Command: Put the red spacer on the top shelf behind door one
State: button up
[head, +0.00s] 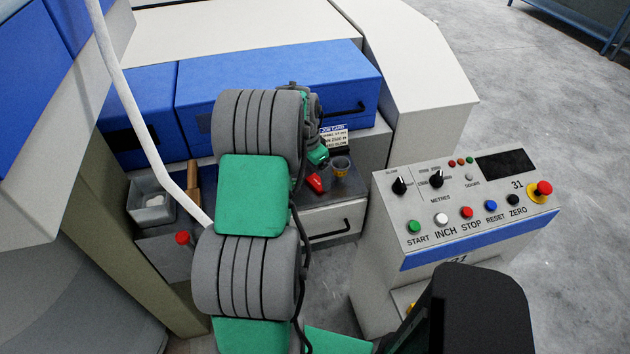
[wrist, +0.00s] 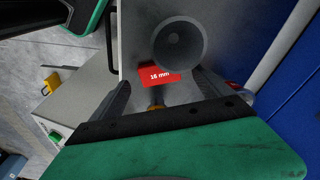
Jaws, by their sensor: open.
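The red spacer (wrist: 160,76), labelled "18 mm", lies on a grey worktop in the wrist view, between the fingertips of my gripper (wrist: 161,82). The fingers stand apart on either side of it, and I cannot tell whether they touch it. The spacer also shows in the head view (head: 318,181), just below my green hand; the fingers are mostly hidden there. Two blue doors, a right one (head: 250,95) with a black handle and a left one (head: 150,100), look shut behind the worktop. No door number is readable, and no shelf shows.
A dark round cup (wrist: 180,42) stands close beside the spacer. A grey bin (head: 151,207) sits left on the worktop. The control console (head: 450,195) stands to the right.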

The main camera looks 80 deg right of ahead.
aim_at(317, 184)
jog(key=f, duration=0.3)
jog(key=shift+s+d, duration=0.2)
jog(key=shift+r, duration=0.1)
jog(key=c, duration=1.6)
jog(key=shift+c, duration=0.2)
jog(key=shift+r, duration=0.1)
